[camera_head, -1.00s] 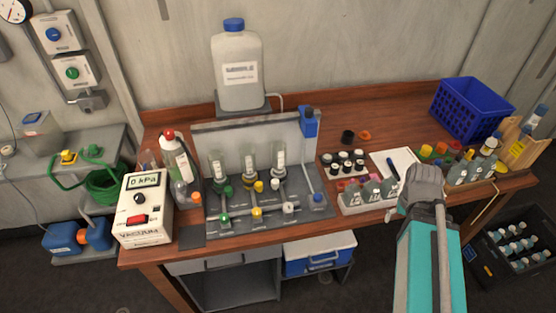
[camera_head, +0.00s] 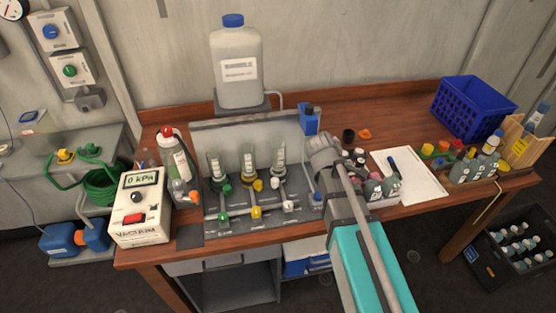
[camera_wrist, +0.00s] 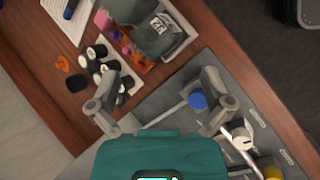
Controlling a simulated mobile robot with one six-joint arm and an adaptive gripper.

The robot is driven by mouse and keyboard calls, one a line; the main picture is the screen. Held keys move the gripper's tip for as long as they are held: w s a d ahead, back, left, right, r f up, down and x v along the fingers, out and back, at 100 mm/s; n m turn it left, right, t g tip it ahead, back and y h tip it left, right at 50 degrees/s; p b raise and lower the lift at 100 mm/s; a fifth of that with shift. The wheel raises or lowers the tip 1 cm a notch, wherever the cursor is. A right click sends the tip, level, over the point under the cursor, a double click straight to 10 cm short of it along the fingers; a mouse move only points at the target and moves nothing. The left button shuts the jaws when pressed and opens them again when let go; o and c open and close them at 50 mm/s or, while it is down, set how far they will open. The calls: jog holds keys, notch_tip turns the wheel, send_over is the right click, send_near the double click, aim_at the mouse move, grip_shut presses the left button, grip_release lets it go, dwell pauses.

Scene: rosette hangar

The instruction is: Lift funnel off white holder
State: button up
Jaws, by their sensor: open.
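Three clear funnels with white labels stand upright in a row on the grey vacuum manifold (camera_head: 240,228). The right funnel (camera_head: 278,155) stands above the holder with the white knob (camera_head: 288,206). The middle funnel (camera_head: 249,160) is in the yellow-knobbed place and the left funnel (camera_head: 215,165) in the green-knobbed place. My gripper (camera_head: 322,143) is open and empty, above the manifold's right end and to the right of the right funnel. In the wrist view, my gripper's fingers (camera_wrist: 161,92) are spread. The white knob (camera_wrist: 240,138) and blue knob (camera_wrist: 198,101) lie by the right finger; no funnel is clearly visible there.
A blue clip-like block (camera_head: 309,119) sits at the back panel's right end. Dark vials (camera_head: 352,158) and grey bottles (camera_head: 382,190) stand right of my gripper. The vacuum box (camera_head: 140,205) and a wash bottle (camera_head: 174,155) are left. A white sheet (camera_head: 418,180) lies right.

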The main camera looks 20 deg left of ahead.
jog(key=s+a+r+n+t, duration=0.1)
jog(key=a+n, duration=0.4)
jog(key=a, duration=0.5)
jog(key=s+a+r+n+t+b, duration=0.1)
jog(key=a+r+n+t, duration=0.2)
jog(key=a, duration=0.7)
jog(key=s+a+r+n+t+h+b, duration=0.1)
jog(key=a+r+n+t, duration=0.1)
jog(key=a+n+t, duration=0.2)
jog(key=a+n, duration=0.3)
jog(key=a, duration=0.4)
jog(key=shift+s+n, duration=0.25)
jog(key=shift+n, duration=0.15)
jog(key=b, duration=0.3)
send_near(283, 143)
jog(key=f, duration=0.1)
jog(key=shift+w+d+f, duration=0.15)
jog(key=shift+w+d, duration=0.55)
jog(key=shift+w, duration=0.05)
jog(key=shift+b, duration=0.3)
jog(key=shift+b+x, duration=0.95)
jog(key=shift+x, duration=1.65)
jog(key=shift+w+a, duration=0.1)
